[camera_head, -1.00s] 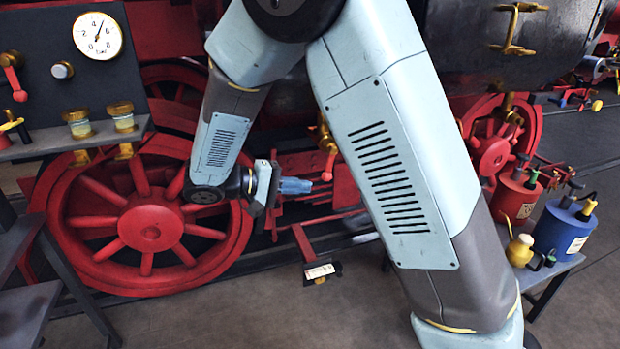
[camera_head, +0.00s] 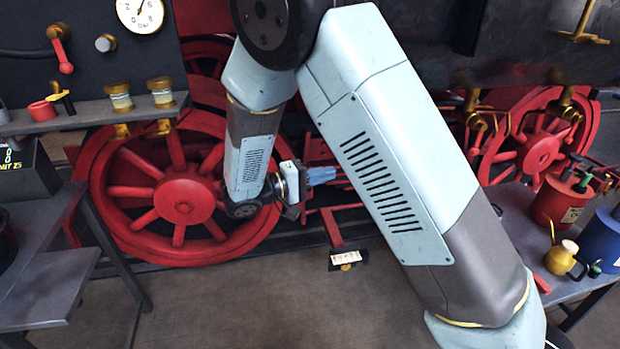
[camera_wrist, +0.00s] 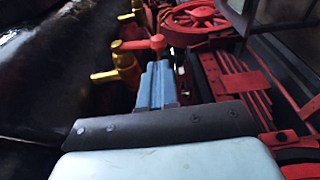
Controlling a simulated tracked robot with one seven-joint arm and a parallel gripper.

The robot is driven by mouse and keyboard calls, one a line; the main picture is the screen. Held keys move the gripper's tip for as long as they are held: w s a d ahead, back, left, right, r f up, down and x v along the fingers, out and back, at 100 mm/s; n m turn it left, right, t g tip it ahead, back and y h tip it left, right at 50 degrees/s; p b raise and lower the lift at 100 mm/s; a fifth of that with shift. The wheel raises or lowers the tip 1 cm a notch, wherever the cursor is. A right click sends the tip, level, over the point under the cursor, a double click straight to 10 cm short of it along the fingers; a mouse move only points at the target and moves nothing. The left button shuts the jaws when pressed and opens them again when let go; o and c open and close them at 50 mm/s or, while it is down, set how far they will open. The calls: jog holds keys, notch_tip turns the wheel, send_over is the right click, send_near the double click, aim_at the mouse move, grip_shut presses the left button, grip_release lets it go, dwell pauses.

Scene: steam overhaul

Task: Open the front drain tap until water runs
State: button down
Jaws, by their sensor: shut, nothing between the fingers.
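In the wrist view a brass tap (camera_wrist: 124,60) with a red-ended handle (camera_wrist: 158,42) stands beside the dark cylinder on the left. My gripper (camera_wrist: 157,68) is shut, with its blue fingers empty. In that picture, its tips lie just below the red handle end; whether they touch it I cannot tell. In the head view my gripper (camera_head: 325,176) points right, in front of the red frame beside the big wheel. The tap is hidden behind my arm there. I see no running water.
A red spoked wheel (camera_head: 182,200) stands behind my wrist. A white tag (camera_head: 345,258) sits low ahead of it. A grey bench (camera_head: 50,235) is at left, and a table with a red can (camera_head: 562,200) and yellow oiler (camera_head: 560,258) at right.

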jog(key=x, duration=0.6)
jog(key=shift+w+d, duration=0.2)
jog(key=shift+d, duration=0.15)
jog(key=shift+w+d+f, duration=0.25)
jog(key=shift+d+f, duration=0.35)
jog(key=shift+d, duration=0.35)
